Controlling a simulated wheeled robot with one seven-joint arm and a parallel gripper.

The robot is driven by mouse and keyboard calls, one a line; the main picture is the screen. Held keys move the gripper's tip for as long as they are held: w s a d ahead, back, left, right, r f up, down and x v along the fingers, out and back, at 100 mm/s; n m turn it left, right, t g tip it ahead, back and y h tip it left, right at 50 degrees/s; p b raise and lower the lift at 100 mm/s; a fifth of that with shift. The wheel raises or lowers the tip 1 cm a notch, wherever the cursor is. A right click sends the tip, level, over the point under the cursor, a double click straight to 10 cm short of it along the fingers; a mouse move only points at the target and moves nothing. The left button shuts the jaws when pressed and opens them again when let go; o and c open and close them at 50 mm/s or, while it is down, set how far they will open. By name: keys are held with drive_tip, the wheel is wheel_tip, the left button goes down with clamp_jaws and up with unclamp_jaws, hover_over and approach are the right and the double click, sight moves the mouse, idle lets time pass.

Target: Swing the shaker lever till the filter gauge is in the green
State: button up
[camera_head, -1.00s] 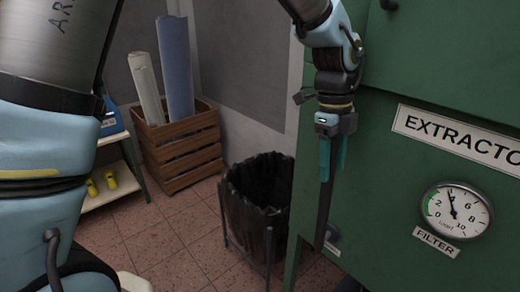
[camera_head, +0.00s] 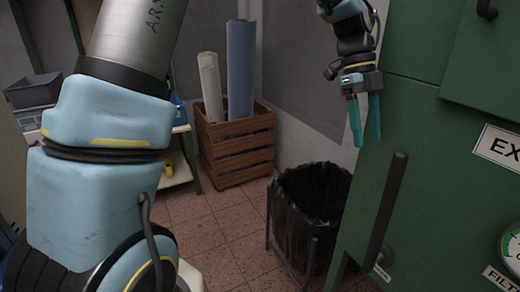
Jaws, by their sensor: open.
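The shaker lever (camera_head: 387,207) is a dark flat bar at the left edge of the green extractor cabinet (camera_head: 425,150), its upper end tilted right. My gripper (camera_head: 366,138) is open and empty, pointing down, above and left of the lever's upper end, with a visible gap between them in the picture. The filter gauge (camera_head: 514,246) is cut off by the right edge; part of its green band shows, but the needle cannot be read. Its FILTER label (camera_head: 503,279) is also cut off.
A black-lined waste bin (camera_head: 310,215) stands left of the cabinet. A wooden crate (camera_head: 238,152) with two upright rolls stands behind it. A shelf with a grey tray (camera_head: 35,90) is at the left. Tiled floor shows between them. My arm fills much of the left.

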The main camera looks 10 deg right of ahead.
drive_tip(key=w+a+f+n+t, duration=0.1)
drive_tip(key=w+a+f+n, duration=0.1)
drive_tip(key=a+n, duration=0.3)
drive_tip(key=w+a+f+n+t+b, duration=0.1)
drive_tip(key=w+a+f+n, duration=0.1)
drive_tip(key=w+a+n, duration=0.3)
drive_tip(key=w+a+f+n+t, duration=0.1)
drive_tip(key=w+a+f+n, duration=0.2)
drive_tip(key=a+n, duration=0.3)
drive_tip(key=a, duration=0.5)
drive_tip(key=shift+w+n+t+b, duration=0.2)
drive_tip(key=shift+n+t+b, duration=0.1)
drive_tip(key=shift+b, duration=0.05)
drive_tip(key=shift+c, duration=0.3)
